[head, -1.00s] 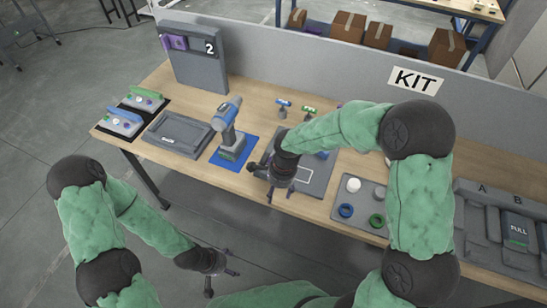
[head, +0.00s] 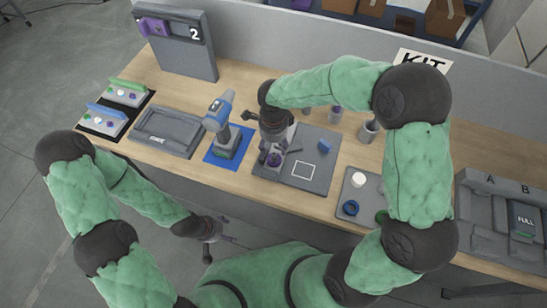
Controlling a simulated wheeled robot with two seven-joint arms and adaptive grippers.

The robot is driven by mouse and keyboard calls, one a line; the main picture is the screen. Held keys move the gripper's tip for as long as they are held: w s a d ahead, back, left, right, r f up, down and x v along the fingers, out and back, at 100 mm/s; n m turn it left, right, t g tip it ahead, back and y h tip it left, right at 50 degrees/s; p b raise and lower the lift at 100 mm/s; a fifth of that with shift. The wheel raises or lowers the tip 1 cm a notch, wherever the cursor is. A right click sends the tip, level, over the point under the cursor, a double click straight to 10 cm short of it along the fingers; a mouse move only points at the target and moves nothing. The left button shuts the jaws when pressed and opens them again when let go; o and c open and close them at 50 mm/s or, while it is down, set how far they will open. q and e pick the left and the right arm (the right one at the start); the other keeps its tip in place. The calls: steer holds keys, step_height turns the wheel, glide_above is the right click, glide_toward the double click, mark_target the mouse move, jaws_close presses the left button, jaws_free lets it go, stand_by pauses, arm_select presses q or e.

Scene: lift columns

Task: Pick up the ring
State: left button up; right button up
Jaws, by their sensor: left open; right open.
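A blue ring (head: 350,208) lies on the small grey tray (head: 372,197) at the right. A green ring (head: 382,216) on the same tray is mostly hidden behind my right arm. A dark purple round piece (head: 274,160) shows at the left part of the grey board, close to the fingertips; I cannot tell whether it is a ring. My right gripper (head: 271,152) is open, pointing down over this part of the board, apart from the blue and green rings. My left gripper (head: 222,234) is open and empty in front of the table, over the floor.
The grey board (head: 316,166) has a white square outline and a small blue block (head: 324,146). A blue power drill (head: 221,120) stands on a blue mat just left of my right gripper. A white round piece (head: 358,180) shares the small tray. A grey lidded tray (head: 167,131) lies further left.

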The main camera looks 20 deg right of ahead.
mark_target(274, 154)
steer(key=shift+w+f, duration=0.15)
steer(key=shift+f, duration=0.75)
steer(key=shift+s+d+f+b, duration=0.1)
steer(key=shift+s+f+b, duration=0.1)
steer(key=shift+f, duration=1.1)
steer(key=shift+s+f+b, duration=0.1)
steer(key=shift+f+b, duration=0.05)
steer(key=shift+f, duration=1.15)
steer(key=c, duration=1)
steer(key=shift+c, duration=0.2)
steer(key=shift+w+r, duration=0.1)
steer(key=shift+r, duration=0.05)
step_height(274, 154, up, 10)
steer(key=shift+r+p, duration=0.1)
steer(key=shift+p, duration=0.6)
